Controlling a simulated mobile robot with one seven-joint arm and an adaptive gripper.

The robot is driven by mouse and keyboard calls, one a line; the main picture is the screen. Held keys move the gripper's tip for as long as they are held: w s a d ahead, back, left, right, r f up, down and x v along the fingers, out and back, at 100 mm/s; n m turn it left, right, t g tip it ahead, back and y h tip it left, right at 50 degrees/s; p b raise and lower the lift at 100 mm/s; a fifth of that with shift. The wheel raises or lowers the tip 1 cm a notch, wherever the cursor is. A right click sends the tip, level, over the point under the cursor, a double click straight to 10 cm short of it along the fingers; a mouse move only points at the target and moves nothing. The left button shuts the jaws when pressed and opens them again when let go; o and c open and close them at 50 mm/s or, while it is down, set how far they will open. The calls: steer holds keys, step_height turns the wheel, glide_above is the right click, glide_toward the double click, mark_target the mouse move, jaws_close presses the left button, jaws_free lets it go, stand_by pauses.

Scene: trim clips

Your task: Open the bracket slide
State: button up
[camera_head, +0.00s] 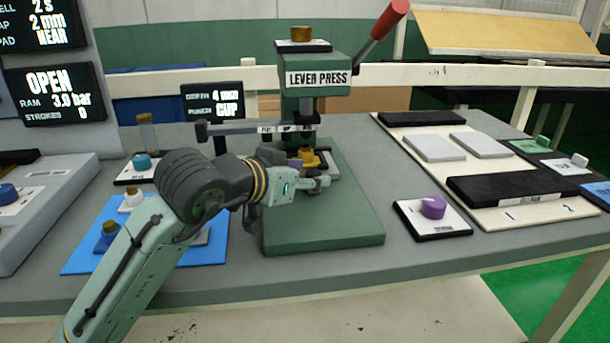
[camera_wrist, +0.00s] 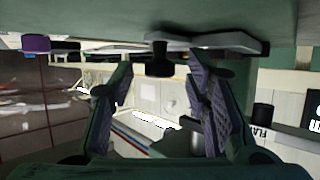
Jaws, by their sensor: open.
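The lever press (camera_head: 318,79) stands on its green base (camera_head: 335,225). A grey plate with a black knob (camera_wrist: 158,57), which looks like the bracket slide, appears in the upside-down wrist view. The knob is between my open fingers, apart from both as far as I can tell. My gripper (camera_wrist: 160,100) is open and empty. In the head view my gripper (camera_head: 300,170) is low over the press base, in front of a gold block (camera_head: 313,158) under the ram. My wrist hides the slide's knob there.
A punch bar (camera_head: 255,129) with a knobbed left end crosses the press above my wrist. A purple knob (camera_head: 433,207) on a pad stands right of the base. A blue mat (camera_head: 95,260) lies left under my arm. A screen (camera_head: 52,92) reads OPEN.

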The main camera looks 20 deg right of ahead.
steer(key=shift+c, duration=0.3)
jaws_close()
stand_by(0.5)
